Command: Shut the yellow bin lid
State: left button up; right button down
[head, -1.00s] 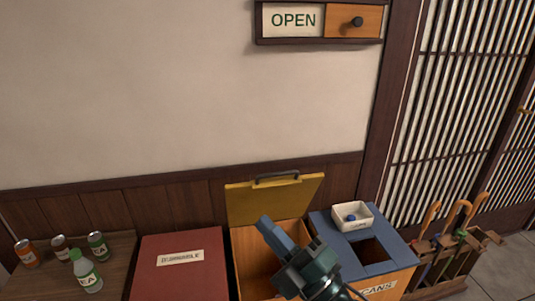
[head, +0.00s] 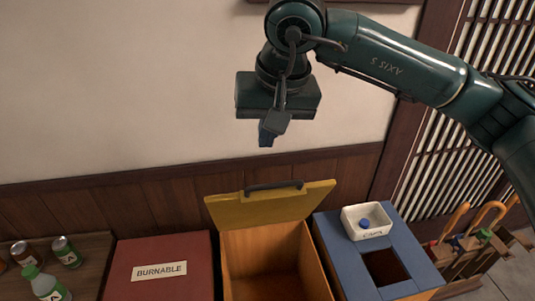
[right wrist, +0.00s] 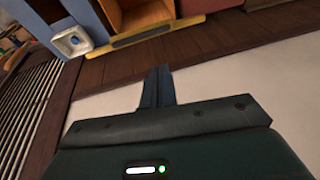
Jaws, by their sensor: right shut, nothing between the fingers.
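The yellow lid (head: 268,207) stands raised at the back of an open wooden bin (head: 262,252), with a dark handle (head: 273,186) on its top edge. The bin's inside shows and looks empty. My right gripper (head: 267,138) is shut and empty. It hangs above the lid's handle in the picture, in front of the wall, with a gap between them. In the right wrist view the shut fingers (right wrist: 158,88) point toward the lid's edge (right wrist: 140,36), apart from it. My left gripper is not in view.
A red bin labelled BURNABLE (head: 160,268) stands left of the open bin. A blue-topped bin (head: 345,252) with a white tray (head: 367,232) stands right. Several bottles and cans stand on a wooden surface (head: 88,277) at left. Umbrellas (head: 488,215) stand far right.

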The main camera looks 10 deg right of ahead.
jog(key=w+d+r+t+h, duration=0.1)
jog(key=w+d+r, duration=0.1)
jog(key=p, duration=0.3)
send_over(275, 195)
jog(key=f, duration=0.7)
jog(key=w+f, duration=0.1)
jog(key=f, duration=0.2)
jog(key=shift+f, duration=0.4)
jog(key=shift+s+f, duration=0.25)
jog(key=shift+s, duration=0.1)
jog(key=shift+s+f, duration=0.15)
jog(key=shift+f, duration=0.05)
pick_arm(q)
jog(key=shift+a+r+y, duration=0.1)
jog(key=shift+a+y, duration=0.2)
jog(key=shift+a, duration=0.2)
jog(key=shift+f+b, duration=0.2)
jog(key=shift+b, duration=0.2)
pick_arm(e)
jog(key=shift+f, duration=0.1)
